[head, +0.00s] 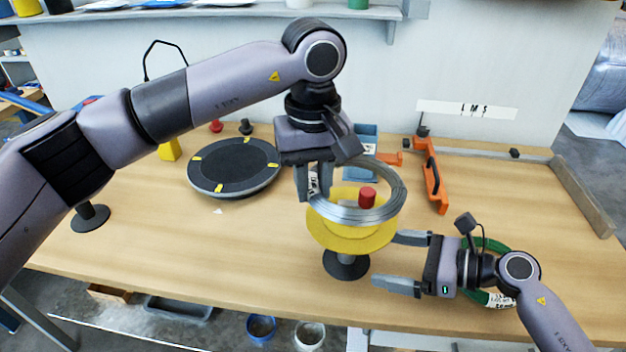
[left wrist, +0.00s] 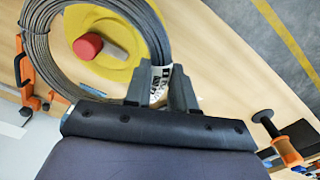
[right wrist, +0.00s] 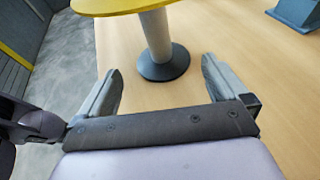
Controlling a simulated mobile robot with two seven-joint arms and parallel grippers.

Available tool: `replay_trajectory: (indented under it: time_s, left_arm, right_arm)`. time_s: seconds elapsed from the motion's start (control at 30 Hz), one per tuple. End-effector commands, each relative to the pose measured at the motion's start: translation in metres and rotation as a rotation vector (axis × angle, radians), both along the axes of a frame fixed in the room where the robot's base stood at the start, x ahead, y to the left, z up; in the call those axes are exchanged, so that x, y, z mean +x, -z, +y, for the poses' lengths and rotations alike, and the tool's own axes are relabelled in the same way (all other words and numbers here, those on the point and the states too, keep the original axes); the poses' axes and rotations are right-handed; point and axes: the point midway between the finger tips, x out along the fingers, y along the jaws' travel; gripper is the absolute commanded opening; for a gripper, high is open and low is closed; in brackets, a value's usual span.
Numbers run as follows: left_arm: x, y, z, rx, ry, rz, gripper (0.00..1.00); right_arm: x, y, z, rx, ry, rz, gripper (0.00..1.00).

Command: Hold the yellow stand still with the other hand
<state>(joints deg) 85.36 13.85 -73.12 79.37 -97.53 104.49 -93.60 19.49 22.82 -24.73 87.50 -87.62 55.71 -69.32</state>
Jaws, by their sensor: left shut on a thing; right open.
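The yellow stand (head: 350,240) has a yellow disc, a red knob (head: 367,197), a grey post and a round black base (right wrist: 163,62). My left gripper (head: 317,192) is shut on a grey wire coil (head: 392,200) at its white label (left wrist: 160,82). The coil is over the disc, and the knob shows inside its ring in the head and left wrist views. I cannot tell whether the coil touches the disc. My right gripper (head: 397,262) is open and empty, low at the right of the stand. In the right wrist view the post stands ahead, beyond the fingertips.
A black turntable with yellow marks (head: 234,167) lies at the left. An orange tool (head: 432,175) and a blue holder (head: 362,140) are behind the stand. A green coil (head: 490,298) lies under my right wrist.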

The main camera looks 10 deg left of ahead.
Motion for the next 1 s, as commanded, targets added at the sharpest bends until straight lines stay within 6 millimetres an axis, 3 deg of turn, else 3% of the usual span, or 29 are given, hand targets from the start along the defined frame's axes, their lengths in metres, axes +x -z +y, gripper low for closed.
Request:
replay_trajectory:
  time_s: [0.5,1.0]
  left_arm:
    - [0.0,-0.002,0.0,-0.003,0.0,-0.002,0.0]
    - [0.0,-0.002,0.0,-0.003,0.0,-0.002,0.0]
  right_arm:
    - [0.02,0.019,0.063,0.001,0.0,0.0,1.0]
    - [0.024,0.023,0.076,0.001,0.0,0.0,1.0]
